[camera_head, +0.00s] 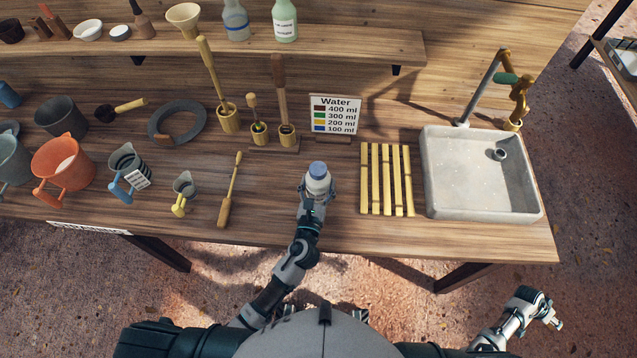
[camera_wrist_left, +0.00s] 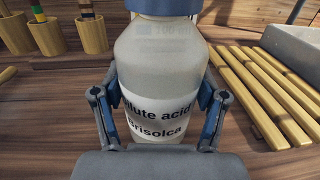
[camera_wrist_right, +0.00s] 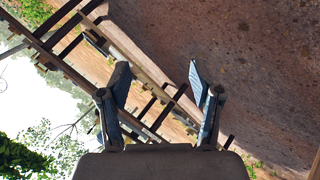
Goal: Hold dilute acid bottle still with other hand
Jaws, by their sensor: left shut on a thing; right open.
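The dilute acid bottle (camera_head: 318,180) is white with a blue cap and stands upright on the table, left of the yellow slats. In the left wrist view the bottle (camera_wrist_left: 160,75) fills the middle, its label reading "lute acid" and "risolca". My left gripper (camera_head: 314,193) is shut on the bottle, with one finger on each side in the left wrist view (camera_wrist_left: 160,103). My right gripper (camera_head: 552,312) is open and empty, off the table's front right. In the right wrist view its fingers (camera_wrist_right: 158,80) are spread, with only floor and distant structures beyond.
Yellow slats (camera_head: 386,180) and a grey sink (camera_head: 484,207) are right of the bottle. A "Water" sign (camera_head: 335,115) stands behind it. A wooden-handled tool (camera_head: 231,190) and several cups, including an orange one (camera_head: 64,165), are to the left. A shelf (camera_head: 340,44) runs along the back.

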